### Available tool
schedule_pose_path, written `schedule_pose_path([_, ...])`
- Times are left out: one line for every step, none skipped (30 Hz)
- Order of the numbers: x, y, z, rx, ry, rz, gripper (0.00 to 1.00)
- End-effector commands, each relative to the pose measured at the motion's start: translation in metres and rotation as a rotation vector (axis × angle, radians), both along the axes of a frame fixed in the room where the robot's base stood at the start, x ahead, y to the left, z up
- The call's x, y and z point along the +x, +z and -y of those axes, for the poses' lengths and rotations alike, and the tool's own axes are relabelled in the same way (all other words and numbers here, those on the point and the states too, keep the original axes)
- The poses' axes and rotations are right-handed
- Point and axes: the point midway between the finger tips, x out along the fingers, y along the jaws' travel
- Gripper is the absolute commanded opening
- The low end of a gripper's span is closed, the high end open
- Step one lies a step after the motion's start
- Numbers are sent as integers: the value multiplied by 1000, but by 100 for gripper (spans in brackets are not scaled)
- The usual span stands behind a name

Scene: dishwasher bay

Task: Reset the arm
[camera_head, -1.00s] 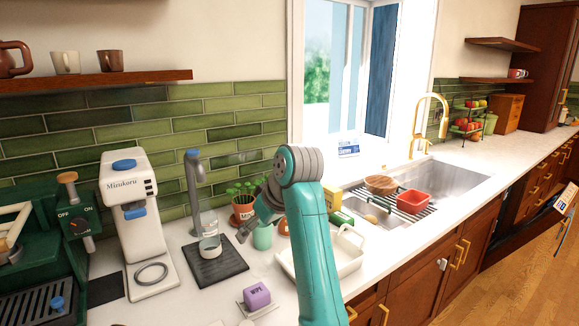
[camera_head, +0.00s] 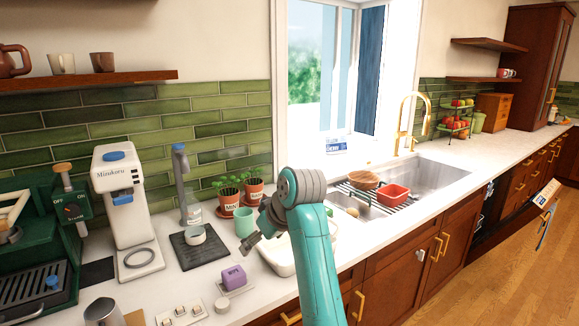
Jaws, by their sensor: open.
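My gripper (camera_head: 249,232) shows at the end of my teal and grey arm, near the middle of the view. It is open, and I see nothing between its fingers. It hangs over the counter by a pale green cup (camera_head: 244,222) and a white tray (camera_head: 272,258). The arm rises from the bottom of the view and bends at the grey elbow. It covers part of the tray and the counter behind it.
A coffee machine (camera_head: 124,210) stands at the left. A purple block (camera_head: 234,276) lies in front. The sink (camera_head: 430,178) with a rack is at the right.

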Motion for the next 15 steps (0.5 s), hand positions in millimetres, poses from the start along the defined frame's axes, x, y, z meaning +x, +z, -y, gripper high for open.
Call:
schedule_pose_path([0,-8,2,3,-7,1,94])
schedule_pose_path([0,-14,3,5,-13,2,94])
schedule_pose_path([0,-20,4,9,-19,5,94])
schedule_pose_path([0,-26,5,12,-25,7,94])
schedule_pose_path([0,-32,7,14,-31,9,94])
schedule_pose_path([-1,-40,8,18,-39,12,94])
schedule_pose_path([-1,-47,10,21,-45,15,94])
schedule_pose_path([-2,-54,11,25,-53,18,94])
schedule_pose_path([-2,-64,14,29,-63,22,94])
schedule_pose_path([-3,-72,15,33,-71,24,94])
schedule_pose_path([-4,-81,18,37,-81,28,94])
schedule_pose_path([-6,-95,21,44,-93,33,94])
schedule_pose_path([-8,-105,24,48,-105,36,94])
schedule_pose_path([-11,-117,27,54,-117,42,94])
schedule_pose_path([-14,-132,31,61,-135,50,94])
